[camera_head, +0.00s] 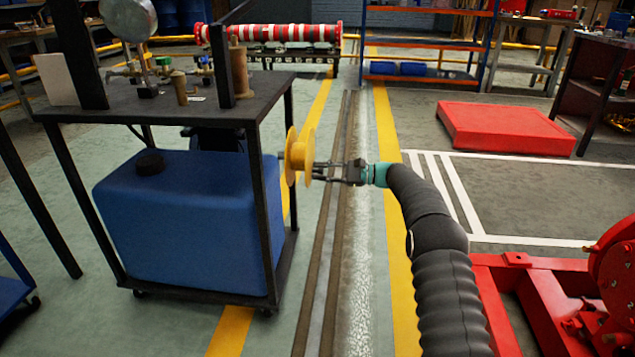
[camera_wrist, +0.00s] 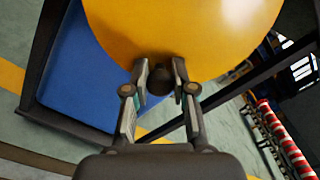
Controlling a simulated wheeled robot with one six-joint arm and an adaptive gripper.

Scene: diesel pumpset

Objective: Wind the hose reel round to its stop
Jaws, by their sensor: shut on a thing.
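The hose reel (camera_head: 299,155) is a yellow spool mounted on the right side of a dark-framed cart. Its round yellow face fills the top of the wrist view (camera_wrist: 185,30). A small dark crank knob (camera_wrist: 160,84) stands out near the lower edge of that face. My gripper (camera_head: 319,173) reaches the reel from the right. In the wrist view its two fingers (camera_wrist: 161,75) are closed on the knob, one on each side. The reel's stop cannot be made out, and no hose is clearly seen.
The cart top (camera_head: 268,92) carries a gauge (camera_head: 128,17) and small fittings. A blue tank (camera_head: 190,225) sits inside the cart frame. A red platform (camera_head: 505,128) lies at the back right, and red machinery (camera_head: 490,300) stands at the front right. Floor right of the cart is open.

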